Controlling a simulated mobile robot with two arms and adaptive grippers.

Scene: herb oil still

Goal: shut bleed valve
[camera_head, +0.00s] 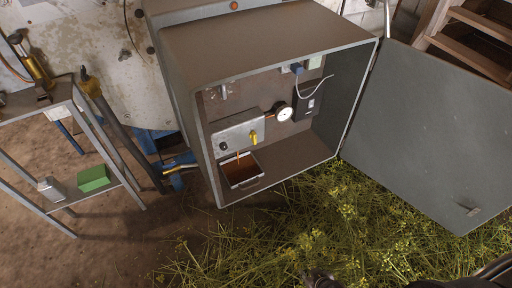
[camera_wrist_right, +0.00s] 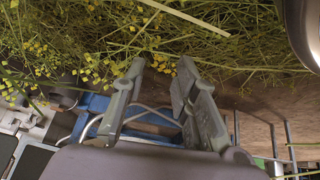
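The open cabinet (camera_head: 270,40) shows a metal plate (camera_head: 230,133) with a small yellow valve handle (camera_head: 254,137), which looks like the bleed valve. A thin orange-brown stream (camera_head: 238,158) runs down from below the plate into a metal tray (camera_head: 256,182) holding brown liquid. My right gripper (camera_head: 318,278) shows only as a dark part at the bottom edge of the head view, well below the cabinet. In the right wrist view its two fingers (camera_wrist_right: 160,85) stand apart with nothing between them. My left gripper is not in view.
A round gauge (camera_head: 284,114) and a black box (camera_head: 307,101) sit beside the plate. The cabinet door (camera_head: 430,130) stands wide open on the right. Cut yellow-flowered herbs (camera_head: 340,215) cover the floor below. A metal rack (camera_head: 75,200) with a green block (camera_head: 94,178) stands left.

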